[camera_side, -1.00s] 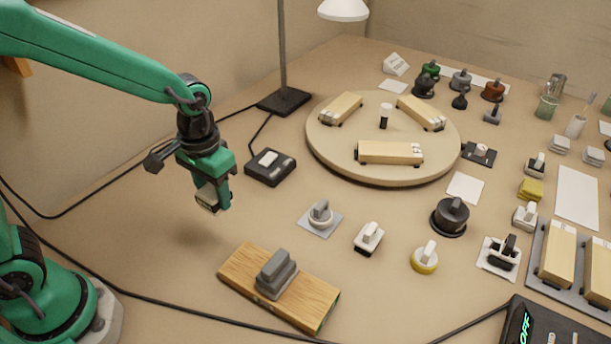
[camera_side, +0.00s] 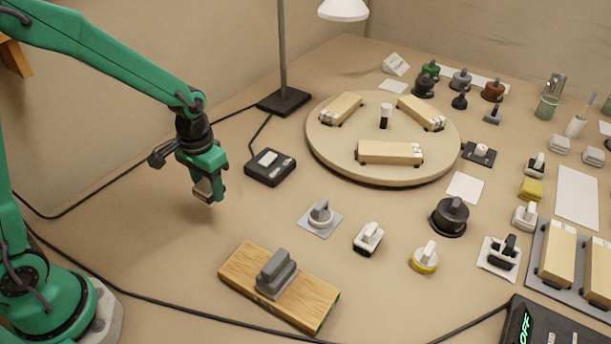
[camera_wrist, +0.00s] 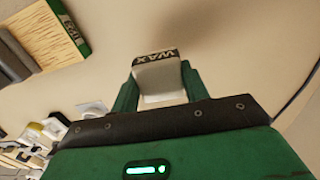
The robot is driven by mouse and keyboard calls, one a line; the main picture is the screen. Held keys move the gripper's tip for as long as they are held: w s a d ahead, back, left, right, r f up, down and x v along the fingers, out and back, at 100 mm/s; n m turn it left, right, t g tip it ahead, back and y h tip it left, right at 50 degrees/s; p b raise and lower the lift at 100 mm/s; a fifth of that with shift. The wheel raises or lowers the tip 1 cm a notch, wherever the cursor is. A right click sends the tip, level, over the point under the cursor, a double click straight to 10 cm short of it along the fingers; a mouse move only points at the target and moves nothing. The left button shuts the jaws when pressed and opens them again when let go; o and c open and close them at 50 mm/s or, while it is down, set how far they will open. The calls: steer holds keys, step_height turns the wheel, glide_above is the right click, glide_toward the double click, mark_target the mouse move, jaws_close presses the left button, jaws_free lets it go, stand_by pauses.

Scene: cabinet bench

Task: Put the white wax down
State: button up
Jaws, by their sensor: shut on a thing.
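The white wax (camera_wrist: 158,78) is a pale block with a dark band lettered "WAX" along one edge. In the wrist view it sits between the two green fingers of my gripper (camera_wrist: 160,90), which is shut on it. In the side view my gripper (camera_side: 208,190) hangs above bare bench to the left of the black switch box. The wax shows only partly there, at the fingertips, and its underside appears clear of the bench.
A wooden board (camera_side: 308,303) with a grey-handled block (camera_side: 274,272) lies in front. A round turntable (camera_side: 330,160) carries several wooden blocks. A black switch box (camera_side: 270,167) and lamp base (camera_side: 284,101) stand behind. Bench around the gripper is bare; cables cross the left side.

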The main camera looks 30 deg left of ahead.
mark_target(205, 181)
steer(key=shift+w+a+f, duration=0.4)
steer(key=shift+a+f, duration=0.1)
steer(key=shift+a, duration=0.25)
steer(key=shift+w+a+f, duration=0.4)
steer(key=shift+a+f, duration=0.1)
steer(key=shift+a, duration=0.25)
steer(key=shift+f, duration=2)
steer(key=shift+f, duration=0.1)
steer(key=o, duration=1)
step_height(205, 181, up, 12)
steer(key=shift+r, duration=0.1)
